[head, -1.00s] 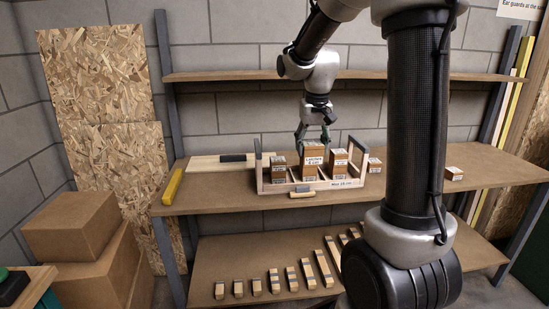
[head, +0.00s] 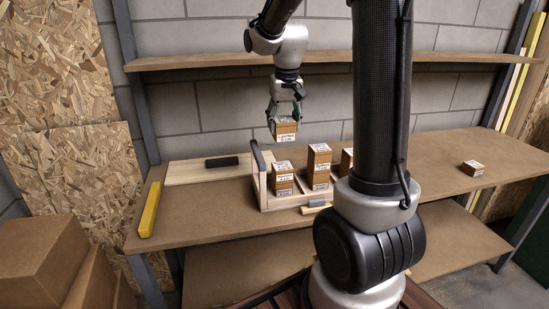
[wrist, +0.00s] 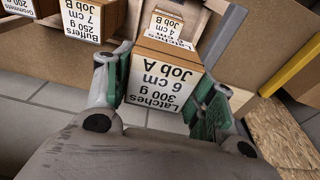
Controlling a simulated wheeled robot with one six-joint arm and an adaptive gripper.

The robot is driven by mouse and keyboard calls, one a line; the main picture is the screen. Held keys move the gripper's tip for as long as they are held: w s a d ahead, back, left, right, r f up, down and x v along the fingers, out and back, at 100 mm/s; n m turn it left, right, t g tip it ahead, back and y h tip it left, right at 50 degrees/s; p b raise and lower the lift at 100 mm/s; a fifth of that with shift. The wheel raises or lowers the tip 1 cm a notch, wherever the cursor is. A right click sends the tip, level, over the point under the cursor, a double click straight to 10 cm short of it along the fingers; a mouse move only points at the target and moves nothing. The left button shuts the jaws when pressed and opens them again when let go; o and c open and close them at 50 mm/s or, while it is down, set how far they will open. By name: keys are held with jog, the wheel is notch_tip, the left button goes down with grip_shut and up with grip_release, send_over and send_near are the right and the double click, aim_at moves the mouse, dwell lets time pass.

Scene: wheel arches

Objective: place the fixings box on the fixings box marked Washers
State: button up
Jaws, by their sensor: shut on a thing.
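My gripper (head: 286,108) is shut on a brown fixings box labelled Latches, 300 g, 6 cm, Job A; its label reads clearly in the wrist view (wrist: 160,88). In the head view the held box (head: 286,134) hangs level in the air, above the wooden tray. Below it, a left stack of boxes (head: 283,180) stands in the tray. No label readable as Washers shows; the head view labels are too small to read. In the wrist view, a box marked 4 cm, Job B (wrist: 176,26) is partly hidden behind the held box.
The tray (head: 263,191) also holds a taller middle stack (head: 318,168) and a box (head: 346,160) partly hidden by my arm. A Buffers box (wrist: 92,18) shows in the wrist view. A loose box (head: 472,168) sits right on the bench. A yellow bar (head: 149,210) lies left.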

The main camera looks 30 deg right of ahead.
aim_at(286, 123)
notch_tip(286, 123, down, 10)
jog(key=shift+w+r, duration=0.1)
dwell(0.4)
jog(key=o, duration=1.2)
jog(key=r, duration=0.3)
jog(key=s+r, duration=0.1)
jog(key=r, duration=0.7)
jog(key=shift+s+a+r, duration=0.1)
jog(key=shift+s+a, duration=0.1)
jog(key=shift+s, duration=0.15)
jog(key=shift+s+a+r, duration=0.3)
jog(key=shift+s+r, duration=0.5)
jog(key=shift+r, duration=0.1)
jog(key=s+a+n, duration=0.1)
jog(key=s, duration=0.5)
jog(key=s+a+r+n+t, duration=0.1)
jog(key=s, duration=0.6)
jog(key=s+a+r+n+t, duration=0.1)
jog(key=s+a, duration=0.1)
jog(key=s, duration=0.5)
jog(key=shift+s+r, duration=0.15)
jog(key=shift+s, duration=0.1)
